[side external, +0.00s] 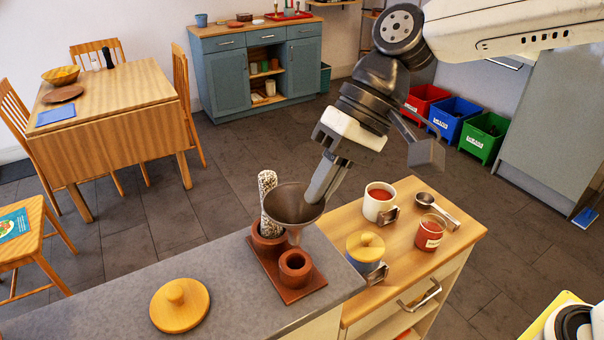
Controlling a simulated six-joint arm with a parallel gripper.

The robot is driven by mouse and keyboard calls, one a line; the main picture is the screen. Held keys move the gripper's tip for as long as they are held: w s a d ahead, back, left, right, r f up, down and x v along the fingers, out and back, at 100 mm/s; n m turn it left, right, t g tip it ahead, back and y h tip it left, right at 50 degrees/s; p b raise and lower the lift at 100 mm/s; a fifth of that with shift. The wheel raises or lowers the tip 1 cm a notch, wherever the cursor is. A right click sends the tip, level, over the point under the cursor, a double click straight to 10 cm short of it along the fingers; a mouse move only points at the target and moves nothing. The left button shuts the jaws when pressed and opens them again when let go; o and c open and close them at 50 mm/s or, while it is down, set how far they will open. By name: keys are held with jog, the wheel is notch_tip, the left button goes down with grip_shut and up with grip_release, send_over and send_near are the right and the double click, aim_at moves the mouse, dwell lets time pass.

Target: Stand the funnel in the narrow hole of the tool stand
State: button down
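The funnel (290,206) is dark grey-brown metal, with its wide mouth up and its spout down. My gripper (316,190) is shut on the right side of its rim and holds it above the tool stand. The tool stand is a red-brown base (308,284) with two round cups on the grey counter. The front cup (295,267) is empty, and the spout tip is just above and behind it, apart from it as far as I can tell. The back cup (266,243) is partly hidden by the funnel. A speckled pale tool (267,184) stands up there, behind the funnel.
A round wooden lid (180,308) lies on the grey counter (110,312) at left. On the wooden top at right are a white mug (377,207), a blue lidded pot (358,260), a glass of red contents (430,234) and a metal scoop (428,200).

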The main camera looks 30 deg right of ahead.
jog(key=shift+f, duration=3)
jog(key=c, duration=0.8)
grip_release()
jog(key=shift+v, duration=3.9)
